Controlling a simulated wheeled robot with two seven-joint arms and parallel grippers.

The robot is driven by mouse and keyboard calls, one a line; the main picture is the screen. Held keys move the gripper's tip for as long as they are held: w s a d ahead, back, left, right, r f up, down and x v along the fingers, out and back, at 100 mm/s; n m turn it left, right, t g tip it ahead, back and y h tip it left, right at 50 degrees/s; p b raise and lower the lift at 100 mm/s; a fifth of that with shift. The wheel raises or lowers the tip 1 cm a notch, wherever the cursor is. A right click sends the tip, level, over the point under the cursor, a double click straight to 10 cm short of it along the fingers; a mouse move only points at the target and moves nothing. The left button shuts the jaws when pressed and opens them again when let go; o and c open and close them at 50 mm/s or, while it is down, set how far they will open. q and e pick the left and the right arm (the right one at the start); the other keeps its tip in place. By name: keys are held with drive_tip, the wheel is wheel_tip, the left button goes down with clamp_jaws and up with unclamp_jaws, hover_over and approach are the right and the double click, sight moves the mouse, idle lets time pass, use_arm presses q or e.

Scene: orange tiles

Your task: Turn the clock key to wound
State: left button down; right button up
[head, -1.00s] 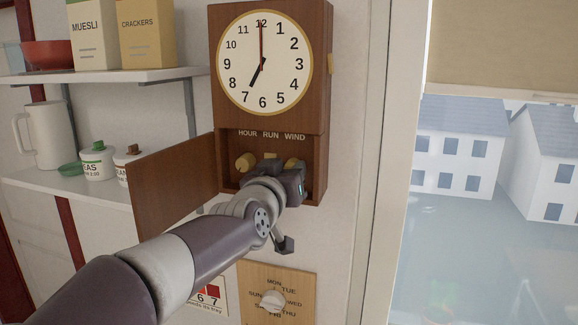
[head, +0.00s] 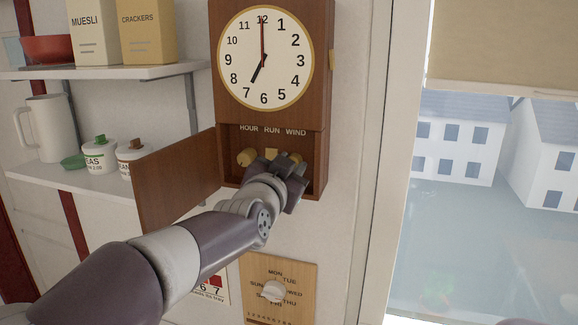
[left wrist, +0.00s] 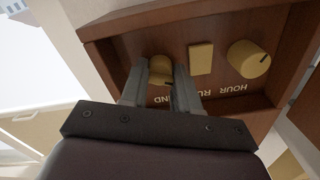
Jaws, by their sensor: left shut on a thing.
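The wooden wall clock (head: 321,105) hangs with its lower door open. Inside the case are the round brass HOUR knob (head: 245,157), the flat brass RUN piece (head: 271,153) and the round brass WIND key (left wrist: 160,68). My left gripper (head: 284,160) reaches into the case from the front. In the left wrist view its two fingers stand on either side of the WIND key, shut on it. The fingers hide part of the key in both views. My right gripper is not in view.
The open wooden door (head: 176,180) sticks out left of the case, beside my left arm. Shelves (head: 60,180) with jars are further left. A wooden day dial (head: 273,291) is on the wall below. A window (head: 480,200) is at the right.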

use_arm(q)
drive_tip(key=shift+r, duration=0.45)
drive_tip(key=c, duration=1.1)
unclamp_jaws()
drive_tip(key=shift+o, duration=1.4)
drive_tip(key=shift+s+d+f, duration=0.1)
drive_tip(key=shift+f, duration=0.1)
drive_tip(key=b+v, duration=0.3)
drive_tip(key=v, duration=0.9)
drive_tip(key=shift+s+b, duration=0.3)
